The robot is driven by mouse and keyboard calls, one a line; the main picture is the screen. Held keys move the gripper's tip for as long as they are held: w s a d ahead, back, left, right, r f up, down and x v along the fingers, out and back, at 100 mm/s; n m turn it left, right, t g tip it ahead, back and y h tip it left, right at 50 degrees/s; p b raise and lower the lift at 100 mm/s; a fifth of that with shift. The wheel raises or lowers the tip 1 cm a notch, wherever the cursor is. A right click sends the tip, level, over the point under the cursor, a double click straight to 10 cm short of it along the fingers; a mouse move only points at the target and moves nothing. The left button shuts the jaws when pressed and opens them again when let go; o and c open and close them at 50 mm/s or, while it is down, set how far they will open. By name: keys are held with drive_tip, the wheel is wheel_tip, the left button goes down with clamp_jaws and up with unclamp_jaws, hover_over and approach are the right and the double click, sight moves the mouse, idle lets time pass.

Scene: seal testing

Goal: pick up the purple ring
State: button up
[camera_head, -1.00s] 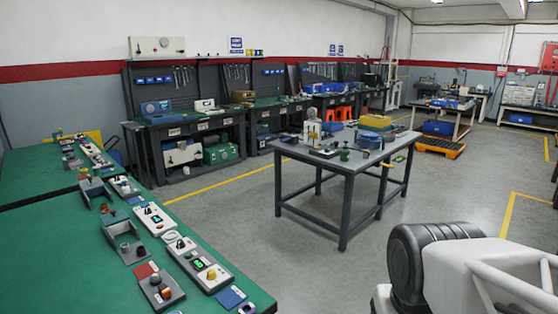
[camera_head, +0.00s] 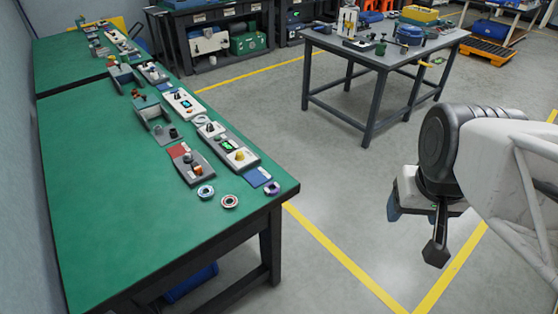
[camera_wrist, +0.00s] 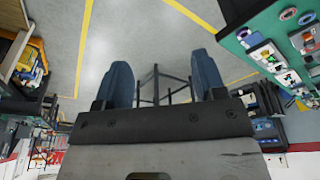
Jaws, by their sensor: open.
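The purple ring (camera_head: 272,187) lies flat on the green bench near its front right corner, beside a blue square pad. In the wrist view the purple ring (camera_wrist: 243,33) shows near the bench corner at the upper right. My gripper (camera_wrist: 163,78) is open and empty, its two blue fingers apart above the floor. In the head view my gripper is at the right, well clear of the bench, partly hidden by my arm.
A bluish ring (camera_head: 206,192) and a reddish ring (camera_head: 230,201) lie left of the purple ring. Testers and a grey control box (camera_head: 193,166) stand behind them. The green bench (camera_head: 130,220) is bare at left. A grey table (camera_head: 345,57) stands beyond open floor.

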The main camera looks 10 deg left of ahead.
drive_tip(key=shift+c, duration=0.6)
